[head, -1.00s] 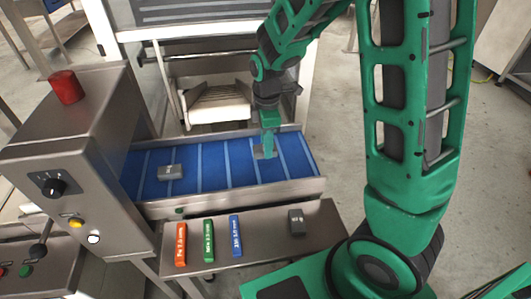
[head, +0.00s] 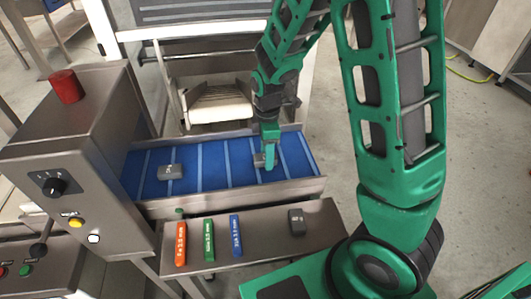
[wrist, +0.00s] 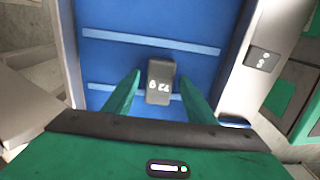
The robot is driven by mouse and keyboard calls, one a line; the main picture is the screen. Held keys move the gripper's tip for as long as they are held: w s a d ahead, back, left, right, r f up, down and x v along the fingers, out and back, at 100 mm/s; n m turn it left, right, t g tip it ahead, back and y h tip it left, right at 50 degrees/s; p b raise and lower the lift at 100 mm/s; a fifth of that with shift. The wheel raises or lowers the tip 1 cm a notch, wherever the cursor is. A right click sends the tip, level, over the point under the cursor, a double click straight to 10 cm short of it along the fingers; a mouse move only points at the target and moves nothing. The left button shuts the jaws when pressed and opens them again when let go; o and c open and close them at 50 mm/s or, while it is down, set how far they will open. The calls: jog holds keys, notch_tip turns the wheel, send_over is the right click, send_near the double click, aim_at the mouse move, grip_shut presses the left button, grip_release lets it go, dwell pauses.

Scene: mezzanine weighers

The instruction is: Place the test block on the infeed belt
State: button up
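One small grey block (head: 258,160) with pale markings stands on the blue infeed belt (head: 215,175), toward its right part. My gripper (head: 268,162) is low over the belt at this block and partly hides it. In the wrist view the block (wrist: 160,82) lies between and slightly beyond my two green fingers (wrist: 159,100). The fingers are apart, with blue belt showing on both sides of the block. A second grey block (head: 170,172) lies on the belt's left part. A third (head: 297,222) lies on the steel shelf in front. I cannot tell which is the test block.
The steel shelf (head: 265,245) also holds an orange bar (head: 181,243), a green bar (head: 208,239) and a blue bar (head: 235,235). A steel control cabinet (head: 75,150) with a red beacon (head: 66,86) stands at left. A metal rail (head: 240,197) edges the belt.

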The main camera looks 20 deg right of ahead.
jog(key=shift+r, duration=0.1)
notch_tip(320, 180, up, 12)
dwell(0.5)
jog(key=s+d+r+m, duration=0.4)
jog(key=s+d+m, duration=0.6)
jog(key=d, duration=0.1)
jog(key=s+d+m, duration=0.3)
jog(key=s+m, duration=0.3)
jog(key=s, duration=0.2)
jog(key=s+d+m, duration=0.3)
jog(key=s+m, duration=0.3)
jog(key=s, duration=0.2)
jog(key=shift+s+r, duration=0.15)
jog(key=shift+r, duration=0.15)
jog(key=shift+d, duration=0.1)
